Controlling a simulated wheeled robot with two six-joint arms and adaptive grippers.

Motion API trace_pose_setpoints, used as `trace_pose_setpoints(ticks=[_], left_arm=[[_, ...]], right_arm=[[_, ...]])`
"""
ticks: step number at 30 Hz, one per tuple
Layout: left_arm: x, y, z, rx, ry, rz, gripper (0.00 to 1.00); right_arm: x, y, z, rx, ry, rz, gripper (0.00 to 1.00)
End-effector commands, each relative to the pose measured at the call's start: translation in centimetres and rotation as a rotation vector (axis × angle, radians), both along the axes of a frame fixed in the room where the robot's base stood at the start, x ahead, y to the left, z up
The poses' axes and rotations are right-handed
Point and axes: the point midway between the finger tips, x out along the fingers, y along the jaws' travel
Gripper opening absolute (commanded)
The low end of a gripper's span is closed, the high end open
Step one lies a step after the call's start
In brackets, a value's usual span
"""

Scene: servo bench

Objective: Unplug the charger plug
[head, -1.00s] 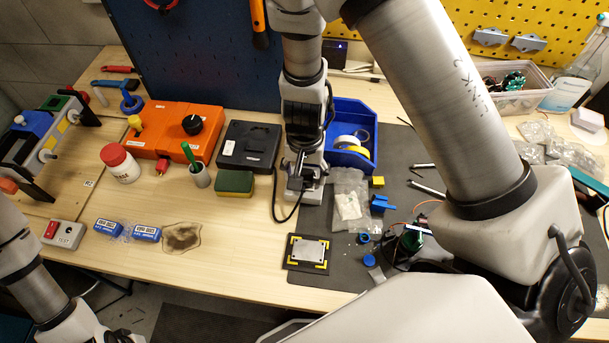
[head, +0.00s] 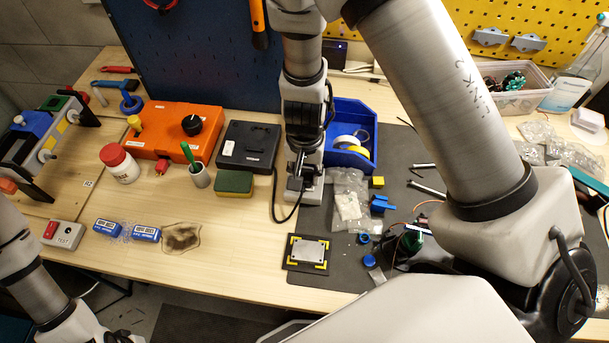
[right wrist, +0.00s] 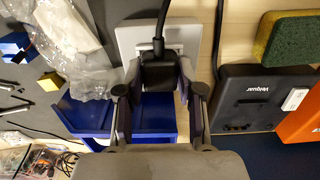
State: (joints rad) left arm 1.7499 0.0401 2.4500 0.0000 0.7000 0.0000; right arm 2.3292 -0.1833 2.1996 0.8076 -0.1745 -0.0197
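The black charger plug (right wrist: 160,72) sits at a white socket block (right wrist: 131,42), with its black cable leading away at the top of the right wrist view. My right gripper (right wrist: 161,70) has one finger against each side of the plug and looks shut on it. In the head view the right gripper (head: 298,178) points down at the plug (head: 295,184), above the white socket block (head: 313,191). I cannot tell how deep the plug sits, as its pins are hidden. My left arm shows at the lower left of the head view, but its fingers are out of frame.
A blue bin (head: 352,117) with tape rolls stands just behind and right of the socket. A black box (head: 249,146) and a sponge (head: 234,183) lie left, a clear bag (head: 350,197) right. The cable (head: 276,205) loops left of the gripper.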

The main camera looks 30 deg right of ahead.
Motion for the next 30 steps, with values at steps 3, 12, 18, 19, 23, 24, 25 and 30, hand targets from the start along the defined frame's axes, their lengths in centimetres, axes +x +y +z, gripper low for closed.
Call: trace_pose_setpoints(ticks=[3, 12, 18, 19, 23, 24, 25, 30], left_arm=[[0.0, 0.0, 0.0, 0.0, 0.0, 0.0, 0.0], [0.0, 0.0, 1.0, 0.0, 0.0, 0.0, 0.0], [0.0, 0.0, 1.7, 0.0, 0.0, 0.0, 0.0], [0.0, 0.0, 1.8, 0.0, 0.0, 0.0, 0.0], [0.0, 0.0, 2.3, 0.0, 0.0, 0.0, 0.0], [0.0, 0.0, 2.4, 0.0, 0.0, 0.0, 0.0], [0.0, 0.0, 2.6, 0.0, 0.0, 0.0, 0.0], [0.0, 0.0, 3.2, 0.0, 0.0, 0.0, 0.0]], right_arm=[[0.0, 0.0, 0.0, 0.0, 0.0, 0.0, 0.0], [0.0, 0.0, 1.1, 0.0, 0.0, 0.0, 0.0], [0.0, 0.0, 1.9, 0.0, 0.0, 0.001, 0.0], [0.0, 0.0, 2.0, 0.0, 0.0, 0.001, 0.0], [0.0, 0.0, 2.5, 0.0, 0.0, 0.001, 0.0], [0.0, 0.0, 2.7, 0.0, 0.0, 0.001, 0.0], [0.0, 0.0, 2.8, 0.0, 0.0, 0.001, 0.0], [0.0, 0.0, 3.5, 0.0, 0.0, 0.0, 0.0]])
